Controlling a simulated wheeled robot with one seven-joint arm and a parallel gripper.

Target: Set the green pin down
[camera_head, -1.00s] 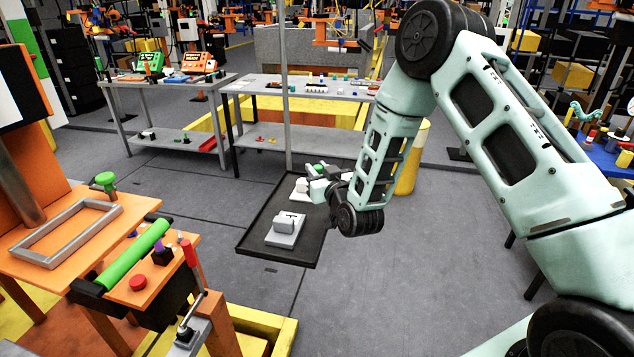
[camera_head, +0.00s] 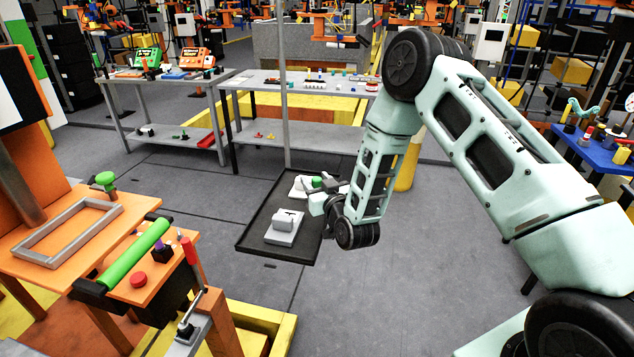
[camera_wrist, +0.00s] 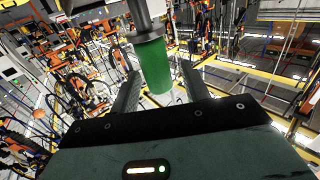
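The green pin is between my gripper's fingers. The wrist view shows its green cylinder (camera_wrist: 157,66), with a grey shaft running up out of the picture. My gripper (camera_wrist: 160,72) is shut on it, though finger contact is hard to make out. In the head view, the green part (camera_head: 316,182) shows small at my gripper (camera_head: 322,194), above the right side of the black tray (camera_head: 250,240). Part of the pin is hidden there.
A grey block-shaped piece (camera_head: 284,228) stands on the tray, and a white piece (camera_head: 300,187) lies behind it near my gripper. An orange bench (camera_head: 90,235) stands at left. Grey tables (camera_head: 300,84) stand behind. The floor right of the tray is clear.

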